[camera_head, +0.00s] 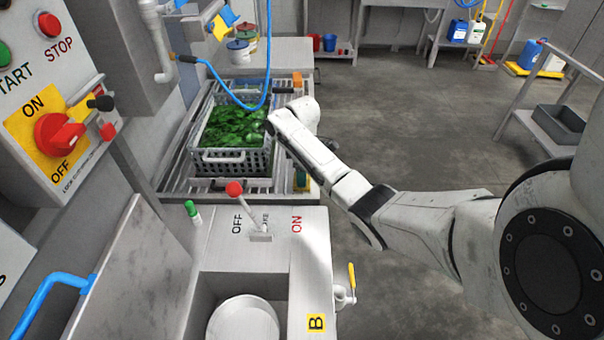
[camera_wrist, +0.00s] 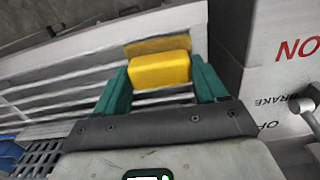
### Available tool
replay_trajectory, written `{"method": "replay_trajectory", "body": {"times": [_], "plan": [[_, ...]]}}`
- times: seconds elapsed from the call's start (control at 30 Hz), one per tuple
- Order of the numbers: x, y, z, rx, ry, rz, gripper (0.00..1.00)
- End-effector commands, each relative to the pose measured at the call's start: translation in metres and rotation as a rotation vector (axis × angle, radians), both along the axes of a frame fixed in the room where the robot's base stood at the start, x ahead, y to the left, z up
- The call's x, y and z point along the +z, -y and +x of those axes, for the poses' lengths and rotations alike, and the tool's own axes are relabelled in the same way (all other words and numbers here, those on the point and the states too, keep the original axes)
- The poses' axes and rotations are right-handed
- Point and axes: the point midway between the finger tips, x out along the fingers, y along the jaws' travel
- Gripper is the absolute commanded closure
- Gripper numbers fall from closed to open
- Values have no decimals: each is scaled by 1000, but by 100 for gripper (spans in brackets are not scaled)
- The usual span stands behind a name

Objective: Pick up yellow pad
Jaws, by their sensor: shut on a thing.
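The yellow pad (camera_wrist: 160,71) is a small block with rounded edges, in the upper middle of the wrist view. My gripper (camera_wrist: 160,78) is shut on it, with one teal finger against each side. A flatter, darker yellow patch (camera_wrist: 157,46) shows just behind the pad on the pale metal rail. I cannot tell whether the pad still touches the surface there. In the head view my gripper (camera_head: 301,181) is small and mostly hidden beyond my arm, by the near right corner of the roller conveyor.
A grey crate of greens (camera_head: 232,160) stands on the conveyor, left of my gripper, with a blue hose (camera_head: 268,75) above. A red-knobbed brake lever (camera_head: 235,188) stands close by on the metal panel. An orange block (camera_head: 297,79) sits at the conveyor's far end. Open floor lies right.

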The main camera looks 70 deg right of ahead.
Motion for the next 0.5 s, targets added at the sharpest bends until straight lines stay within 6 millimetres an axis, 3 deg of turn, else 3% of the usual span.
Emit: {"method": "replay_trajectory", "body": {"times": [0.27, 0.5], "plan": [[32, 0, 0, 0, 3, -1, 59], [67, -21, -25, 0, 4, -1, 59]]}}
